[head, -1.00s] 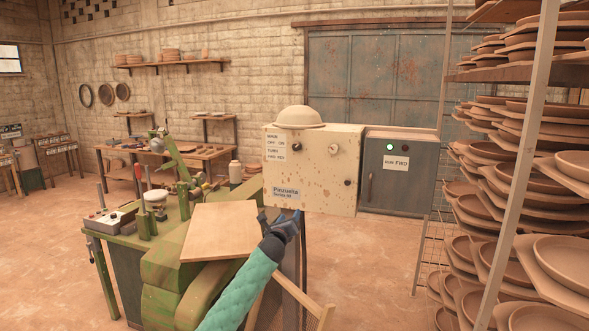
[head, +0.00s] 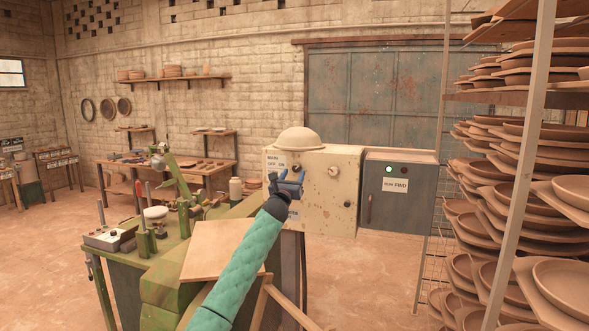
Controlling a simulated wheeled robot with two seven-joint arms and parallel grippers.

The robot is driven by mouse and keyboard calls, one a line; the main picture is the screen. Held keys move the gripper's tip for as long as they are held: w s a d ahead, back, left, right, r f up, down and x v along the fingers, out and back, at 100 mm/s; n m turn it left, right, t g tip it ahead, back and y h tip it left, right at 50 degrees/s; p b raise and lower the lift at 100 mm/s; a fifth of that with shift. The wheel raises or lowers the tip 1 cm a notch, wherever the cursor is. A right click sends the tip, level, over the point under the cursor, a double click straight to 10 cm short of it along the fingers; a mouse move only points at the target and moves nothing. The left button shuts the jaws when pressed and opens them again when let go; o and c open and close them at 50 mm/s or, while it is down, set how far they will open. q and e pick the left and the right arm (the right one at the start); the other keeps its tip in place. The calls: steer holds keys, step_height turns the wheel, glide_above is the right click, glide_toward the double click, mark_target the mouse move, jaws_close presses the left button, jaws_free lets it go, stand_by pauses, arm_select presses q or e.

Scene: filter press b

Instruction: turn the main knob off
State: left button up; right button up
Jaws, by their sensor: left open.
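The main knob (head: 296,168) is a small dark knob on the upper front of the cream, rust-spotted control box (head: 330,200), right of a white label (head: 274,161) reading MAIN, OFF, ON. My left gripper (head: 284,177) is open in front of the box, just below the knob in the picture. It covers the lower part of the label and part of the box front. I cannot tell whether it touches the knob, and the knob's pointing direction is too small to read. My right gripper is not in view.
A helmet-like dome (head: 299,139) sits on top. The green machine (head: 165,285) with a tilted board (head: 215,248) is below left. Plate racks (head: 525,180) fill the right.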

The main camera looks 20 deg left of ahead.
arm_select(q)
steer(key=shift+p+x, duration=0.3)
steer(key=shift+x, duration=0.65)
